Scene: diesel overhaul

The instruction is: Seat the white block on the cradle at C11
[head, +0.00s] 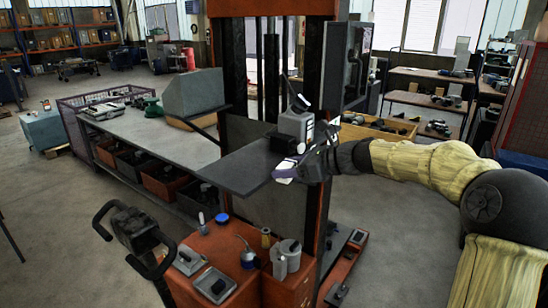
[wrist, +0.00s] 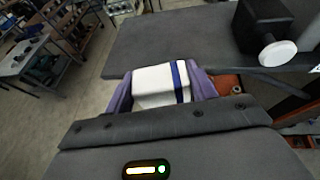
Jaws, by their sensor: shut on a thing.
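The white block (wrist: 155,86), with a blue stripe near its right end, sits between the purple fingers of my gripper (wrist: 163,80) in the wrist view. My gripper is shut on it. In the head view, my gripper (head: 302,166) holds the block (head: 285,172) at the right front edge of a dark flat plate (head: 240,168). I cannot tell whether the block touches the plate. The plate (wrist: 180,42) also lies just beyond the block in the wrist view. I cannot make out a cradle or a C11 label; the fingers hide part of the block.
A grey device (head: 296,125) stands on the plate behind my gripper. Its white knob (wrist: 278,53) sticks out at right in the wrist view. A red cabinet (head: 218,250) with jars and trays stands in front, below the plate.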

